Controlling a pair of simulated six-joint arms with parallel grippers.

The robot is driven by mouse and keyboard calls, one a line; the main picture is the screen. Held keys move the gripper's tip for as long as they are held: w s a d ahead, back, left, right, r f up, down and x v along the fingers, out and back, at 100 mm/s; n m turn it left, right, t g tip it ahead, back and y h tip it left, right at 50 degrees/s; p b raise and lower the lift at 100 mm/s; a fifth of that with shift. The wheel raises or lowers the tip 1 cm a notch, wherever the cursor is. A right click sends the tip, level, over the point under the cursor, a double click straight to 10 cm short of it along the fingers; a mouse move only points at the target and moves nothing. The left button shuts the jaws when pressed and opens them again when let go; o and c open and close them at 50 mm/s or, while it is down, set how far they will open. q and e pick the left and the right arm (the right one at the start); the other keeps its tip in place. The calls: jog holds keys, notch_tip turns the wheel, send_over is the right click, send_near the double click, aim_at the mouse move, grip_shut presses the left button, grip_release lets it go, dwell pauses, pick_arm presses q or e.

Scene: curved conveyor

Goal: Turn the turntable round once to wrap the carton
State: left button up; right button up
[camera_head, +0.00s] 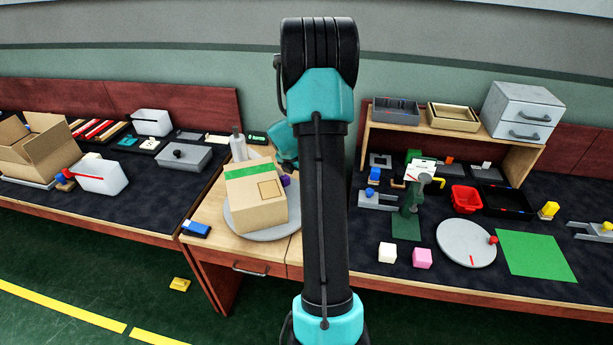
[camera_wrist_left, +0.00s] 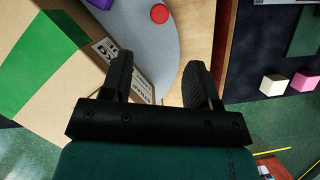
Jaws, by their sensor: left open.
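The brown carton (camera_head: 262,212) stands on the grey round turntable (camera_head: 268,235), on the wooden bench section left of my arm. A green strip runs across its top. The carton (camera_wrist_left: 78,85) fills the left of the left wrist view, with a printed label on one side. The turntable (camera_wrist_left: 178,52) lies beyond my left gripper (camera_wrist_left: 158,82), which is open and empty beside the carton. A red round piece (camera_wrist_left: 160,13) sits on the turntable. A purple piece (camera_head: 285,181) shows beside the carton. In the head view my arm hides the left gripper.
A blue object (camera_head: 196,228) lies at the bench's left front edge, and a grey bottle (camera_head: 238,146) stands behind the carton.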

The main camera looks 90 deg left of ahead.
pick_arm(q)
jog(key=shift+v, duration=2.35)
jog(key=shift+f, duration=0.1)
